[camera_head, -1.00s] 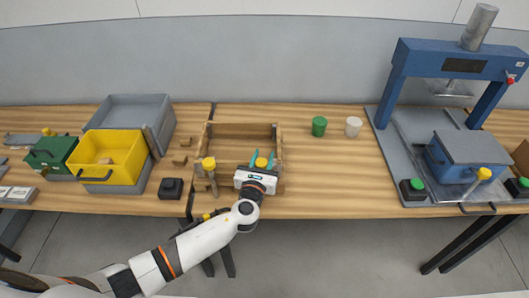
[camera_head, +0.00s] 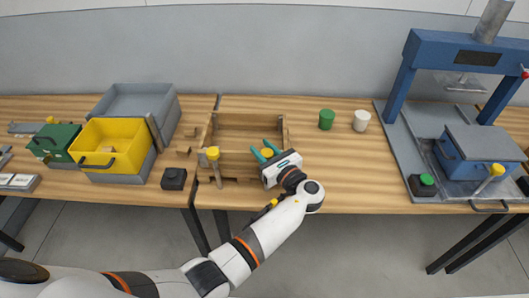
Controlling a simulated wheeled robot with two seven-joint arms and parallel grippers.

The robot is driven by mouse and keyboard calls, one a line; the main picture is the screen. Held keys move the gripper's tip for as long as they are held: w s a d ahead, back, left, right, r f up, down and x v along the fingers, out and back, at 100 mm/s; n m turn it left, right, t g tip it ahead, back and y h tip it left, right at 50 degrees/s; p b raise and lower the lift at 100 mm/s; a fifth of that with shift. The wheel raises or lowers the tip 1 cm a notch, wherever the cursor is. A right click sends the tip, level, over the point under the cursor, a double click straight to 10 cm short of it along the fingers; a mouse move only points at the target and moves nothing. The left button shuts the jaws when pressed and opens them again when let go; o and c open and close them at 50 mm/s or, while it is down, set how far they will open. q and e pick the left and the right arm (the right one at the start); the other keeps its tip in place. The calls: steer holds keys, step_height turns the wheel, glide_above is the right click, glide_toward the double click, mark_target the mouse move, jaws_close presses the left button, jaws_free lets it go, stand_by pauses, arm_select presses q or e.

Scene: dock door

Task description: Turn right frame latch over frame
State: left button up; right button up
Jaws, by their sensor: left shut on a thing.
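The wooden frame (camera_head: 285,132) lies on the table in the middle of the head view. The left frame latch, with its yellow knob (camera_head: 213,153), stands at the frame's front left. The right frame latch's yellow knob (camera_head: 267,153) is at the front right, between the teal fingers of my left gripper (camera_head: 265,151). That gripper is shut on the knob and slanted, its body to the lower right. The latch's bar is hidden behind the gripper, so I cannot tell how it lies against the frame. My right gripper is out of view.
A blue press (camera_head: 400,85) is at the right. A yellow bin (camera_head: 128,133) and a black block (camera_head: 174,178) are at the left.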

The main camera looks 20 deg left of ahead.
arm_select(q)
steer(key=shift+n+g+y+b, duration=0.3)
steer(key=shift+n+g+y, duration=0.25)
steer(key=shift+g, duration=0.25)
steer(key=shift+s+n+g, duration=0.1)
steer(key=shift+n+g, duration=0.15)
steer(key=shift+g, duration=0.05)
steer(key=shift+r, duration=0.1)
steer(key=o, duration=1)
steer(key=shift+c, duration=0.2)
steer(key=shift+a, duration=0.1)
